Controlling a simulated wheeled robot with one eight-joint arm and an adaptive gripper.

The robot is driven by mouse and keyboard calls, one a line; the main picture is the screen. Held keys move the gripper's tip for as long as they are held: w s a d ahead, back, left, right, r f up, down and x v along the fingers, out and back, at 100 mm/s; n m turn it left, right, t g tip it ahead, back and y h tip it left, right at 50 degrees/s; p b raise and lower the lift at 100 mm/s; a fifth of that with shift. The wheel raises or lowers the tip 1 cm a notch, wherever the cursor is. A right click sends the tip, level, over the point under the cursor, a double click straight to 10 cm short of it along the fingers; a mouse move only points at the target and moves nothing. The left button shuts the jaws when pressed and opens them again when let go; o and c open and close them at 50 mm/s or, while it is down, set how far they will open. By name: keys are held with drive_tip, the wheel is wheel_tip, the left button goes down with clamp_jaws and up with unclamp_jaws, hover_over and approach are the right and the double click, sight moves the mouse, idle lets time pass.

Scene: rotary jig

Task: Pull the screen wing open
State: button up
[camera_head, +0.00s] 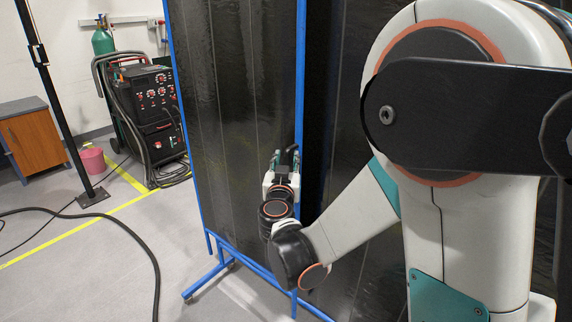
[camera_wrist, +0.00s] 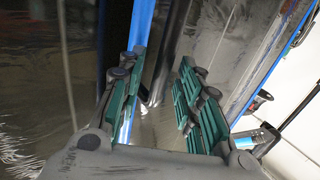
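The screen wing (camera_head: 235,90) is a dark, glossy, striped panel in a blue frame, left of centre in the head view. Its right-hand blue post (camera_head: 301,75) stands upright beside my gripper (camera_head: 284,162). In the wrist view the blue post (camera_wrist: 142,25) runs down behind the left finger, close to it. My gripper (camera_wrist: 155,80) is open there, its teal-padded fingers apart. A dark slim bar (camera_wrist: 165,50) shows between the fingers, beyond the tips or near them; I cannot tell whether anything touches it.
Another dark panel (camera_head: 345,120) stands right of the post, partly hidden by my arm. The wing's blue foot (camera_head: 205,280) rests on the grey floor. A welding machine (camera_head: 150,110), wooden cabinet (camera_head: 35,140), black pole (camera_head: 60,110) and floor cable (camera_head: 135,235) are at left.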

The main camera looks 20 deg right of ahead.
drive_tip(key=shift+w+d, duration=0.1)
drive_tip(key=shift+w, duration=0.1)
clamp_jaws()
